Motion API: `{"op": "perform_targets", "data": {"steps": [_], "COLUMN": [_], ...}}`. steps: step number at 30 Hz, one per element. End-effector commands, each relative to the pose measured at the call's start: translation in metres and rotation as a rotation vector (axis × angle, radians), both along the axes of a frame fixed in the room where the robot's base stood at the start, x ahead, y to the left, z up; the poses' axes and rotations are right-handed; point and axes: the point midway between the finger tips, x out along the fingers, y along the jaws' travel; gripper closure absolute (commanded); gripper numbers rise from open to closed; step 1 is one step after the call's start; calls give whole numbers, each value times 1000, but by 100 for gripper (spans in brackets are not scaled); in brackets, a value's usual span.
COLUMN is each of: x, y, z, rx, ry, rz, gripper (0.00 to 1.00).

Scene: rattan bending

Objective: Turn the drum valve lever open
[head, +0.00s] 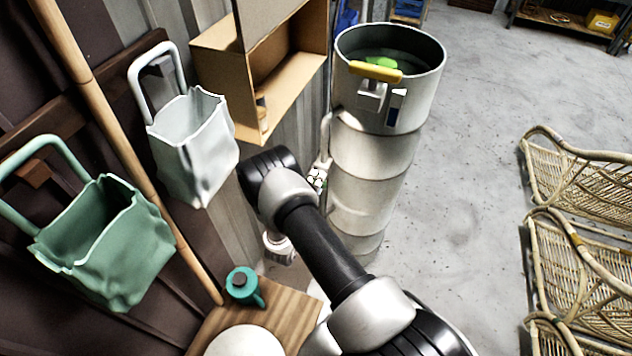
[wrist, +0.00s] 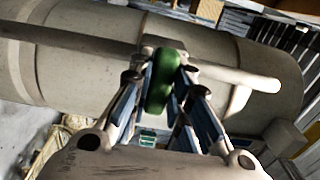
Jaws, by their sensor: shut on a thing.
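The tall grey metal drum (head: 370,160) stands upright in the middle of the head view, open at the top. It fills much of the wrist view (wrist: 85,65), lying sideways there. A pale pipe (head: 326,135) runs down the drum's left side and also crosses the wrist view (wrist: 235,77). The green valve lever (wrist: 160,85) sits at this pipe, between my fingers. My gripper (wrist: 163,80) is shut on the lever, one finger on each side. In the head view my arm hides most of the gripper, and I cannot make out the lever there.
A yellow handle (head: 375,71) hangs on the drum's rim. A grey bag (head: 190,145) and a green bag (head: 105,240) hang on the left wall. A teal container (head: 243,285) stands on a wooden top. Rattan frames (head: 575,255) stand at right; the floor between (head: 460,180) is clear.

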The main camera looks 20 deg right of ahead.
Motion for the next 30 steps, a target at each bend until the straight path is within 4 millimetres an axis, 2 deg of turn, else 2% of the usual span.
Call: {"op": "perform_targets", "data": {"steps": [11,30], "x": [0,0], "y": [0,0], "z": [-1,-1], "rx": [115,534], "ry": [-116,-538], "rz": [0,0], "gripper": [100,100]}}
